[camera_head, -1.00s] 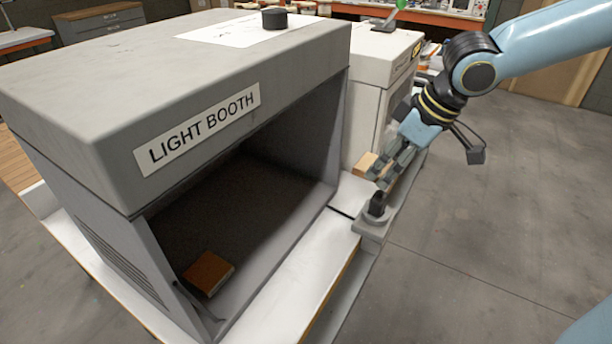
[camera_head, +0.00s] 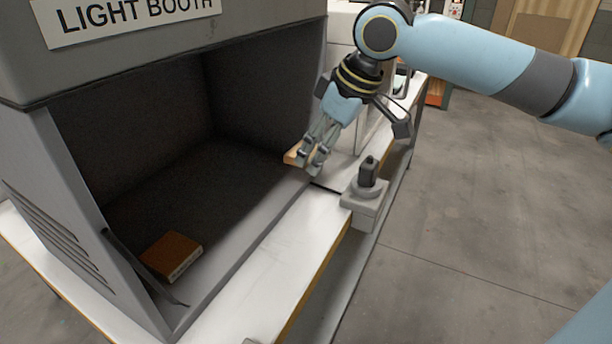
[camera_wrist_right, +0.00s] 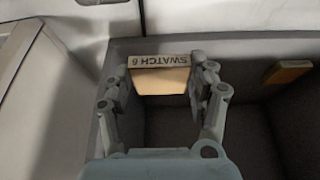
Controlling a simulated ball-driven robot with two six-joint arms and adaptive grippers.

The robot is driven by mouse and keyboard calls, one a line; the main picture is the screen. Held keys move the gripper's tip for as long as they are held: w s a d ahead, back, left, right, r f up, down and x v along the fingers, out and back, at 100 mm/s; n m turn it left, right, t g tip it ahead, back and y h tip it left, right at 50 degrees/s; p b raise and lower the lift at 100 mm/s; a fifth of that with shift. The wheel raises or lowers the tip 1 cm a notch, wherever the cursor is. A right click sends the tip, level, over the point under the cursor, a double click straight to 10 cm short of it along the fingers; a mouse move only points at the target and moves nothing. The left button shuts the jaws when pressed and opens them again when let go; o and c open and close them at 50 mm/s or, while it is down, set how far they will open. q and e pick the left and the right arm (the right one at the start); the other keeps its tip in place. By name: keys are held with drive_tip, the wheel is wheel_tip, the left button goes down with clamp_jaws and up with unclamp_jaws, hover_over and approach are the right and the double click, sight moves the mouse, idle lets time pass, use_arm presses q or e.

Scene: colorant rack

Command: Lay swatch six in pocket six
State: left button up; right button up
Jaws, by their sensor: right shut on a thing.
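My right gripper (camera_head: 313,158) is shut on swatch six (camera_head: 291,157), a tan block. In the right wrist view, swatch six (camera_wrist_right: 160,80) sits between the fingers, and its pale edge reads "SWATCH 6". My right gripper holds it at the right side of the light booth's (camera_head: 290,185) open front. I cannot tell whether it touches the booth. An orange-brown block (camera_head: 172,255) with a pale labelled edge lies on the booth floor at the front left; its label is too small to read. I cannot make out pocket six. My left gripper is not in view.
The booth's side walls and low roof bound its dark interior; most of its floor is clear. A dark knob on a grey base (camera_head: 366,204) stands at the bench edge, right of my gripper. The white bench top (camera_head: 285,240) before the booth is mostly bare.

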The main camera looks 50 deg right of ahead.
drive_tip(key=shift+w+a+f, duration=0.7)
drive_tip(key=shift+w+a, duration=0.1)
drive_tip(key=shift+w, duration=0.15)
drive_tip(key=shift+f+p, duration=0.4)
drive_tip(key=shift+f, duration=1.45)
drive_tip(key=shift+f, duration=0.1)
drive_tip(key=o, duration=1)
drive_tip(key=shift+o, duration=0.2)
